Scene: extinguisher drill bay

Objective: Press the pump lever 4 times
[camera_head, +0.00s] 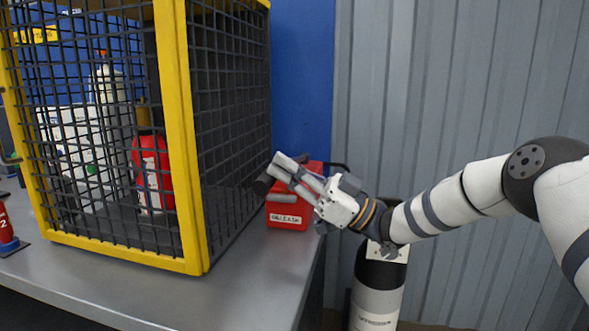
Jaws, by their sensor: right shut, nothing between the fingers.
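A red box-shaped pump unit (288,217) with a white label stands on the grey bench near its right edge, beside the cage. The rest of the lever is hard to make out behind my gripper. My right gripper (283,169) reaches in from the right, shut and empty. Its fingertips overlap the top of the red unit and lie close to the black grip; I cannot tell whether they touch. My left gripper is out of view.
A yellow-framed black mesh cage (180,130) stands on the bench (240,280) left of the pump. Inside are a red extinguisher (163,180), a white box (70,150) and a pale bottle (108,85). Corrugated grey wall (450,90) lies behind my arm.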

